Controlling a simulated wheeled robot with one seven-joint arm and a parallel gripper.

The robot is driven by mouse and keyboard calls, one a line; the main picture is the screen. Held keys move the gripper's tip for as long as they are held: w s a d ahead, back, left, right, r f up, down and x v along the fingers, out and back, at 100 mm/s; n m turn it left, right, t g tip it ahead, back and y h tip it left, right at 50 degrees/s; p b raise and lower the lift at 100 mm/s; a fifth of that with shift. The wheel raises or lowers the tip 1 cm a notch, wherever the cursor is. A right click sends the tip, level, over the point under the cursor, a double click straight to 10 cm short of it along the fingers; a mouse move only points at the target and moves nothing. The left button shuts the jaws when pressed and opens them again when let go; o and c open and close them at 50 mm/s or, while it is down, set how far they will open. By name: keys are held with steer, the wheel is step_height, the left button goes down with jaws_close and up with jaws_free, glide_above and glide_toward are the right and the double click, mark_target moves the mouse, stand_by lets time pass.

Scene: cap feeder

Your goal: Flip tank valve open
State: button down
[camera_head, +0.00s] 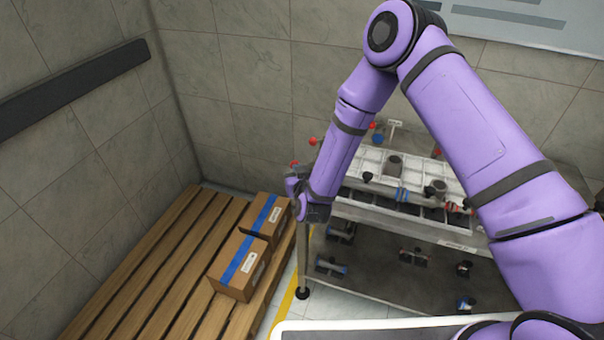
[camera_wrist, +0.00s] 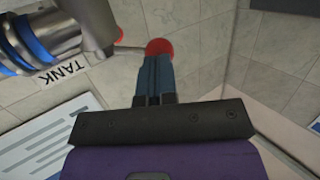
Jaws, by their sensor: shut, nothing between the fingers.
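The tank valve shows in the wrist view as a grey metal body (camera_wrist: 92,22) at the upper left. A thin metal lever (camera_wrist: 128,50) runs right from it to a red ball knob (camera_wrist: 159,46). A white label reading TANK (camera_wrist: 62,72) hangs below the pipe. My gripper (camera_wrist: 155,60) is shut and empty, its blue-grey fingertips just below the red knob in the picture. I cannot tell whether they touch it. In the head view my fingertips are not clear, and I cannot tell which of the small red knobs belongs to the tank valve.
In the head view a steel bench (camera_head: 385,262) with trays and fittings stands behind my arm. Two brown boxes (camera_head: 240,265) rest on a wooden pallet (camera_head: 150,270) at left. Tiled walls close in the corner. A blue-banded pipe (camera_wrist: 30,38) lies beside the valve.

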steer(key=w+m+h, duration=0.1)
steer(key=m+h, duration=0.1)
steer(key=h, duration=0.1)
steer(key=w+a+m+h, duration=0.1)
steer(key=m+h, duration=0.1)
steer(key=h, duration=0.1)
steer(key=w+a+m+h, duration=0.1)
steer(key=m+h, duration=0.2)
steer(key=shift+w+a+g+h, duration=0.1)
steer(key=shift+w+g+h, duration=0.25)
steer(key=shift+g+h, duration=0.05)
steer(key=shift+w, duration=0.95)
steer(key=shift+r, duration=0.1)
